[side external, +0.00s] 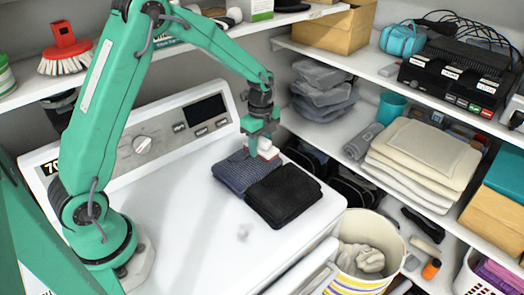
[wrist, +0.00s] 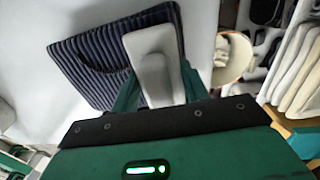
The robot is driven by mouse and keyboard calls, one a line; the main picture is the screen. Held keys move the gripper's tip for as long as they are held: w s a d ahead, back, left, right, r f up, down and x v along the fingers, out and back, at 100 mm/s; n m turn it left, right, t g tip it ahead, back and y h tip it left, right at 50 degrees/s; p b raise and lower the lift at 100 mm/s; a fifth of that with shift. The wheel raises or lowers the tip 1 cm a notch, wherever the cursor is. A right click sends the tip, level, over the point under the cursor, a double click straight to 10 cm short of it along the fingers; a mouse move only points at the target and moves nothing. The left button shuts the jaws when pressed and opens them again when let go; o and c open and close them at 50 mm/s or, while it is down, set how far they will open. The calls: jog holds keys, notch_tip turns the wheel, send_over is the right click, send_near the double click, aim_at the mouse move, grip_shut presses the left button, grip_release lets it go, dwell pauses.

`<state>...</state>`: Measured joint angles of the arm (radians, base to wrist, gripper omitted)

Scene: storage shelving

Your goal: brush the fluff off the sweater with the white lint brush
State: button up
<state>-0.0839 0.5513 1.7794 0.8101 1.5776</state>
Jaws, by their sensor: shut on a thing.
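A folded blue-grey knit sweater (side external: 238,173) lies on the white machine top. A black folded textile (side external: 284,196) lies against its front right side; I cannot tell whether it is part of the sweater. The wrist view shows dark navy ribbed cloth (wrist: 82,62). My gripper (side external: 262,139) is shut on the white lint brush (side external: 268,151), above the back right part of the sweater. In the wrist view the brush (wrist: 150,48) sits between the green fingers of my gripper (wrist: 158,88). I cannot tell whether its underside touches the cloth.
The white machine (side external: 180,220) has a back panel with a knob and display (side external: 205,110). A bin (side external: 368,240) holding pale cloth stands at its right. Shelves at the right hold folded cream textiles (side external: 425,150) and a black device (side external: 455,75). The machine top's left front is clear.

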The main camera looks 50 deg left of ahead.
aim_at(242, 164)
jog(key=shift+s+d+r, duration=0.1)
jog(key=shift+s+d, duration=0.05)
jog(key=shift+s, duration=1.7)
jog(key=shift+s+d, duration=0.15)
jog(key=shift+s, duration=1.7)
notch_tip(242, 164, up, 8)
